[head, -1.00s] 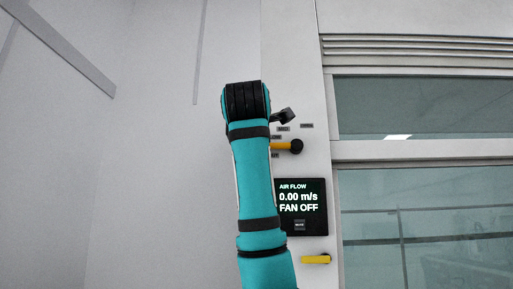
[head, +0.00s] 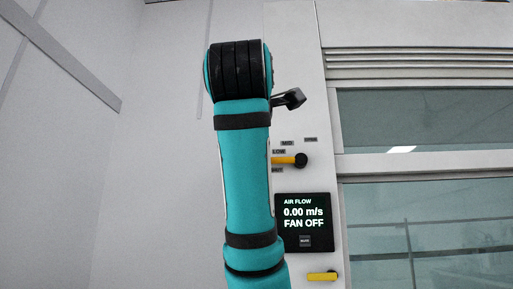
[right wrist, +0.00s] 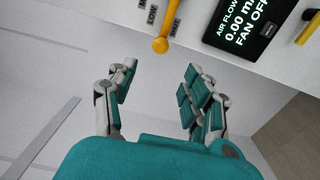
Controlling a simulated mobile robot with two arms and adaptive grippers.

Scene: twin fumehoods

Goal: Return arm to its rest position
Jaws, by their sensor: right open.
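My right arm is teal with black bands and rises through the middle of the head view. Only a dark part of my right gripper (head: 290,98) shows there, beside the top of the arm. In the right wrist view my right gripper (right wrist: 157,84) is open, with nothing between its fingers. The fingers are apart from the yellow lever (right wrist: 168,35) on the fumehood's side panel. That lever also shows in the head view (head: 284,160), pointing left from its black knob and partly hidden by my arm. My left gripper is not in view.
The fumehood panel (head: 302,70) carries a black screen (head: 304,222) reading 0.00 m/s and FAN OFF. A second yellow handle (head: 321,277) is below it. Glass sashes (head: 430,225) fill the right. A plain wall (head: 150,160) is at left, with clear space before it.

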